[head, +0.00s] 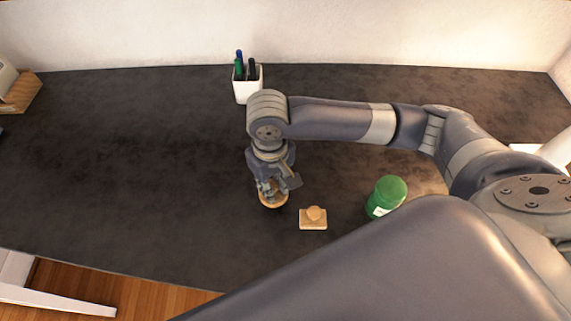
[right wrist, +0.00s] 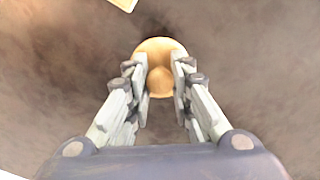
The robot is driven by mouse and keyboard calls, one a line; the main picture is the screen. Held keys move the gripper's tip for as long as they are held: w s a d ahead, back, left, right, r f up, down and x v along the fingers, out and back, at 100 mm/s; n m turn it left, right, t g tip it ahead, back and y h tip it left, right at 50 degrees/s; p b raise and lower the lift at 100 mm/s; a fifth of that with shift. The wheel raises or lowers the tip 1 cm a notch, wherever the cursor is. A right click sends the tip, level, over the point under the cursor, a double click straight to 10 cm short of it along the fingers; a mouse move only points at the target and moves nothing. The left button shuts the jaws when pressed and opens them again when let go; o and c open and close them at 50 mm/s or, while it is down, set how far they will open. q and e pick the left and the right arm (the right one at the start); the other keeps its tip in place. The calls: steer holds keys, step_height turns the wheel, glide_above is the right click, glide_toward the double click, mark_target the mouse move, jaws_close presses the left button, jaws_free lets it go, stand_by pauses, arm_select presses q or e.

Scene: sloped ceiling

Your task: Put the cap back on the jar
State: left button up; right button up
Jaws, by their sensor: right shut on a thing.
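A round wooden cap with a knob (head: 273,203) is under my right gripper (head: 272,188), close to the dark tabletop; I cannot tell whether it touches it. In the right wrist view, my right gripper (right wrist: 160,80) is shut on the knob of the cap (right wrist: 160,45), with a finger on each side. A green jar-like container with a white label (head: 386,194) stands to the right; its top looks green and closed. My left gripper is not in view.
A square wooden piece with a knob (head: 313,222) lies between the cap and the green container. A white pen cup (head: 247,88) stands at the back. A wooden-based object (head: 20,92) sits far left. The left half of the dark tabletop (head: 130,160) is clear.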

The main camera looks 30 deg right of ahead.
steer(key=shift+s+a+r, duration=0.2)
steer(key=shift+s+a, duration=1.05)
steer(key=shift+a, duration=0.25)
steer(key=shift+m, duration=0.6)
steer(key=d+r, duration=0.1)
steer(key=r, duration=0.1)
steer(key=w+d+r, duration=0.1)
steer(key=d+r, duration=0.3)
steer(key=shift+w+r, duration=0.25)
steer(key=shift+r, duration=0.05)
steer(key=shift+m, duration=0.5)
steer(key=d+r, duration=0.2)
steer(key=r, duration=0.1)
steer(key=s+d+r, duration=0.1)
steer(key=r, duration=0.1)
steer(key=shift+f, duration=0.1)
